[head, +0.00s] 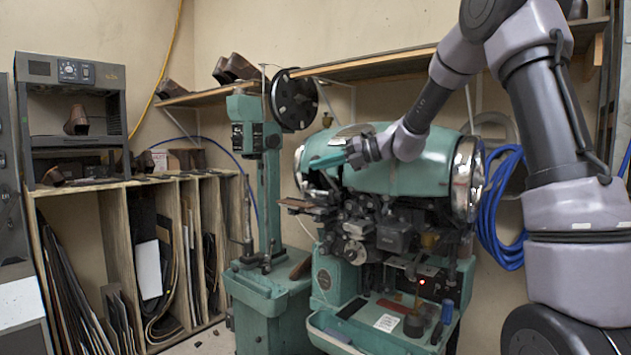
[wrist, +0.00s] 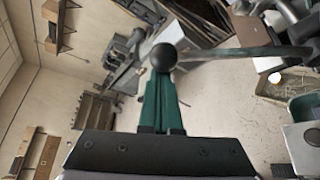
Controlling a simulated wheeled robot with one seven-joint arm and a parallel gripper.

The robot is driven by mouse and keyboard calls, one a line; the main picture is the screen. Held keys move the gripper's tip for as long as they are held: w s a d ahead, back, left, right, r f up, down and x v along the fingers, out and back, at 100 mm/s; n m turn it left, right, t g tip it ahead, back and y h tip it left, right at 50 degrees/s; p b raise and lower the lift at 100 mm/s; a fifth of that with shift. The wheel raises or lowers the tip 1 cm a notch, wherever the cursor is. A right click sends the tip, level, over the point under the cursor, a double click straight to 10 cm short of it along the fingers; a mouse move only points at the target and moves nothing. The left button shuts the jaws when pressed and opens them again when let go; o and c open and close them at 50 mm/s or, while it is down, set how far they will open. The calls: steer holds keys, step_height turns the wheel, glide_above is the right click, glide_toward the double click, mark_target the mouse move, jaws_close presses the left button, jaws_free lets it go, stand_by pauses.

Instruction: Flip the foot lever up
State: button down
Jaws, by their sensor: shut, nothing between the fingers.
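A lever with a dark ball knob (wrist: 164,57) on a grey rod (wrist: 235,53) shows in the wrist view; it looks like the foot lever. The rod runs from the knob to the right edge. My gripper (wrist: 160,78) has its green fingers shut and empty, with the tips right at the knob in the picture. I cannot tell whether they touch it. In the head view my gripper (head: 314,163) points left in front of the upper body of the green stitching machine (head: 400,165). I cannot make out the knob there.
A green column machine (head: 268,190) with a black disc (head: 294,99) stands close left of my gripper. A wooden shelf (head: 375,65) runs along the wall behind. A blue hose coil (head: 502,210) hangs at the right. A wooden rack (head: 118,225) with sheets stands at the left.

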steer(key=w+d+r, duration=0.4)
steer(key=shift+w+r, duration=0.25)
steer(key=shift+r, duration=0.1)
stand_by(0.5)
